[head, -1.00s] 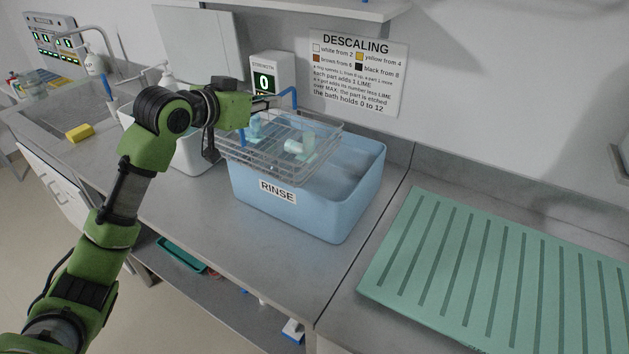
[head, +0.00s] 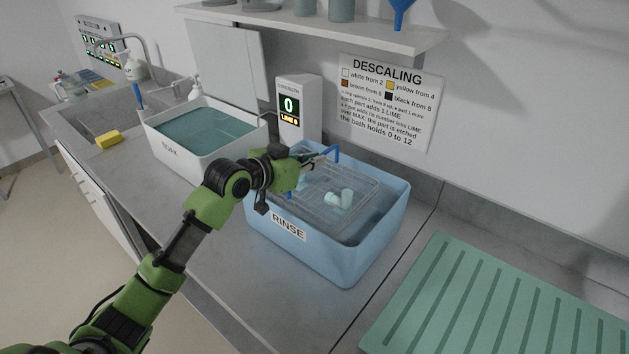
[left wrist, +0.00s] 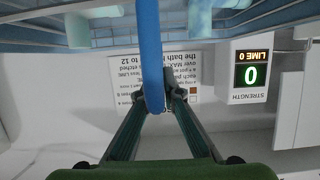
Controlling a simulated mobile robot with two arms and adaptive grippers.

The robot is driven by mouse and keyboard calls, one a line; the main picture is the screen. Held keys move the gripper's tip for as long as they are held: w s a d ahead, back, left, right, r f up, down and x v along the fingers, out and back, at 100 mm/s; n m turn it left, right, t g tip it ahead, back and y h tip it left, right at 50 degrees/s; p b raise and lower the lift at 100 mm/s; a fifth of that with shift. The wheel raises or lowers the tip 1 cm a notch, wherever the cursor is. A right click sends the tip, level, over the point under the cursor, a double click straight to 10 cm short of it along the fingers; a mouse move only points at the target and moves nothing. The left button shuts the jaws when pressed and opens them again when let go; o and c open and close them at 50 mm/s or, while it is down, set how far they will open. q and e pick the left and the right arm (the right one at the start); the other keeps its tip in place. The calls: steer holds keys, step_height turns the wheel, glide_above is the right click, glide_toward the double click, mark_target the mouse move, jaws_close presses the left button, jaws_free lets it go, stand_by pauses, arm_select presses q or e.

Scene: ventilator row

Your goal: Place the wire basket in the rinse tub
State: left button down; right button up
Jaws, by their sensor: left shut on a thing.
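The wire basket (head: 352,180) sits down inside the blue rinse tub (head: 345,262), with its upper rim at about the tub's rim level. I cannot tell whether it touches the tub's floor. Pale green fittings (head: 340,199) lie in the basket. Its blue handle (head: 328,152) arches over it. My left gripper (head: 301,164) is at the tub's left rear, shut on the handle. The left wrist view shows the fingers (left wrist: 154,98) closed around the blue handle (left wrist: 151,45), with basket wires along the top. My right gripper is not in view.
A white tub (head: 165,155) with greenish liquid stands left of the rinse tub. A strength display (head: 289,107) reading 0 stands behind. A green ribbed mat (head: 500,310) lies at right. A shelf (head: 330,30) hangs above. A yellow sponge (head: 109,139) lies near the sink.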

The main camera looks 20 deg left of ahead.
mark_target(314, 196)
arm_select(q)
steer(key=f, duration=0.2)
steer(key=shift+w+f, duration=0.2)
steer(key=shift+f, duration=0.4)
step_height(314, 196, down, 4)
steer(key=shift+s+r+p, duration=0.1)
steer(key=shift+r+p, duration=0.1)
steer(key=shift+p, duration=0.2)
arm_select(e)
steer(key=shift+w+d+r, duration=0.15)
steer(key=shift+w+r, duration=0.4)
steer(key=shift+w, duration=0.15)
arm_select(q)
steer(key=c, duration=2.2)
jaws_free()
steer(key=shift+f, duration=0.15)
